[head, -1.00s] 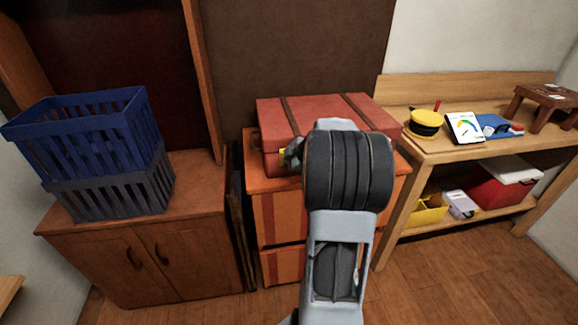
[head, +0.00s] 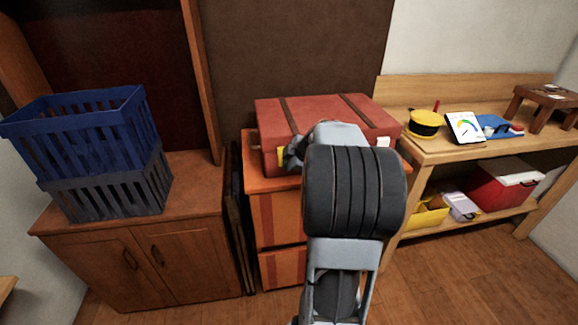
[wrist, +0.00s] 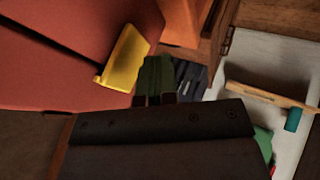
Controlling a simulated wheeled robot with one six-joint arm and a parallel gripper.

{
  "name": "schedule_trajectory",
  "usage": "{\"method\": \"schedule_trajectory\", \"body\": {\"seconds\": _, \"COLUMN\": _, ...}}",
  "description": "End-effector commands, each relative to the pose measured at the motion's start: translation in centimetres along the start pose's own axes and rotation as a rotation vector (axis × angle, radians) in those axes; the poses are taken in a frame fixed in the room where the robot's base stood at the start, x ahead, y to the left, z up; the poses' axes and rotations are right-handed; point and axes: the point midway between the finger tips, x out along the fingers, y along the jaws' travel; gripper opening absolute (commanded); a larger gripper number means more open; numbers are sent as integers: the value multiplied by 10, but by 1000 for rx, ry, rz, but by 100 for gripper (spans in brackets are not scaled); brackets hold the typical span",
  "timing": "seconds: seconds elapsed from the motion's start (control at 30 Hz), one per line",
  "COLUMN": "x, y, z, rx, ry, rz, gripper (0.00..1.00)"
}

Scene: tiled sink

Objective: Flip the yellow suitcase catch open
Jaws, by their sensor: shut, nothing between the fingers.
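The red suitcase (head: 330,112) lies flat on the orange cabinet, with two brown straps over its lid. The yellow catch (head: 283,153) is on its front, left of my gripper in the head view. In the wrist view the catch (wrist: 124,57) is a yellow plate against the red suitcase side (wrist: 60,50); I cannot tell whether it is flipped. My gripper (wrist: 155,78) is shut and empty, its dark green tips just right of the catch, with a small gap seen. In the head view my wrist hides the tips and part of the suitcase front.
A pale patch (head: 383,141) shows on the suitcase front at right. The orange cabinet (head: 275,215) stands below. Stacked blue and grey crates (head: 85,125) sit on a wooden cupboard at left. A wooden bench (head: 450,146) with a yellow-topped cap (head: 424,120) is at right.

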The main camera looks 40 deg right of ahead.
Motion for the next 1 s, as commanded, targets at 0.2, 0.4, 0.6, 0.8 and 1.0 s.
{"method": "schedule_trajectory", "body": {"seconds": 0.2, "x": -35, "y": -11, "z": -1, "rx": 2, "ry": -1, "rz": 0, "gripper": 0}}
{"method": "schedule_trajectory", "body": {"seconds": 0.4, "x": -70, "y": -11, "z": -4, "rx": -3, "ry": 2, "rz": -5, "gripper": 0}}
{"method": "schedule_trajectory", "body": {"seconds": 0.6, "x": -92, "y": -11, "z": -3, "rx": -2, "ry": 2, "rz": -7, "gripper": 0}}
{"method": "schedule_trajectory", "body": {"seconds": 0.8, "x": -101, "y": -12, "z": -3, "rx": 1, "ry": 2, "rz": -9, "gripper": 0}}
{"method": "schedule_trajectory", "body": {"seconds": 1.0, "x": -102, "y": -12, "z": -3, "rx": 0, "ry": 2, "rz": -9, "gripper": 0}}
